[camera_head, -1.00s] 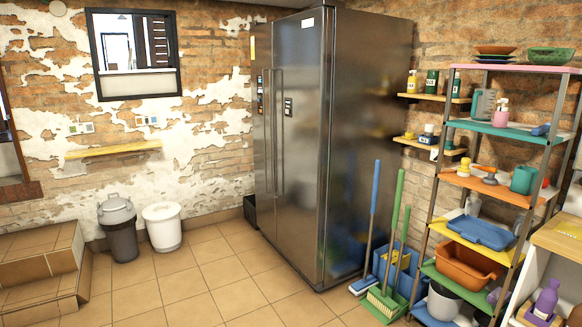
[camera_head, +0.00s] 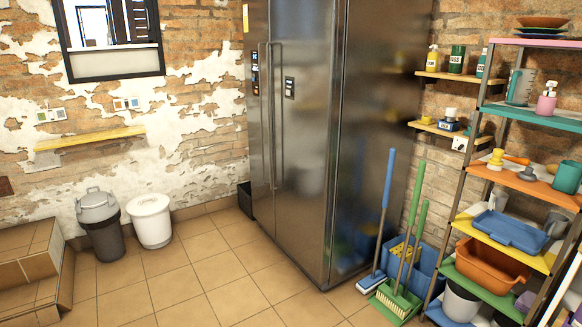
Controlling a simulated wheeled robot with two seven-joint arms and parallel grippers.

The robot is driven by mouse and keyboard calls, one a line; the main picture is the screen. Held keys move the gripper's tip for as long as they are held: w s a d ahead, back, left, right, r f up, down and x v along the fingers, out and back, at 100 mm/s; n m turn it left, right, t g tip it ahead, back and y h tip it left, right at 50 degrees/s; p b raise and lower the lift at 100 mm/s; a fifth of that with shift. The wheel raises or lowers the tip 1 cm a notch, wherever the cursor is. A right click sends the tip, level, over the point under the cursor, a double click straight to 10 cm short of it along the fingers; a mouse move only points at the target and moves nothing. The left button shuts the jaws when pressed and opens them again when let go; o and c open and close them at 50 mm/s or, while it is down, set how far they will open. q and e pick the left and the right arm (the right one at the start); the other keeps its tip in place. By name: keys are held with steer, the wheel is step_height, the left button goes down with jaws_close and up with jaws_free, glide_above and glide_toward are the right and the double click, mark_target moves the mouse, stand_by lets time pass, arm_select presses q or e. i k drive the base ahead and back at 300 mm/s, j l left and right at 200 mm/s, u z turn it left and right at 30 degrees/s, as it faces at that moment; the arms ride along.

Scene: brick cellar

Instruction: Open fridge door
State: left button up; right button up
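A tall two-door metal fridge (camera_head: 300,150) stands against the back wall in the middle of the head view. Its doors face left and look shut. Two long vertical handles (camera_head: 270,120) run side by side near the seam between the doors. A dark panel (camera_head: 255,72) is on the farther, narrower door and a small dark label (camera_head: 289,88) on the nearer one. The fridge's top is cut off by the picture's edge. Neither of my grippers is in view.
A grey bin (camera_head: 101,225) and a white bin (camera_head: 150,220) stand left of the fridge, by tiled steps (camera_head: 30,265). A broom (camera_head: 397,300), a blue bucket (camera_head: 425,262) and a loaded shelf rack (camera_head: 462,190) stand to its right. The tiled floor (camera_head: 210,285) before the doors is clear.

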mark_target(308, 42)
steer(key=i+j+u, duration=0.35)
steer(key=i, duration=0.5)
steer(key=i+u, duration=0.35)
steer(key=i, duration=0.5)
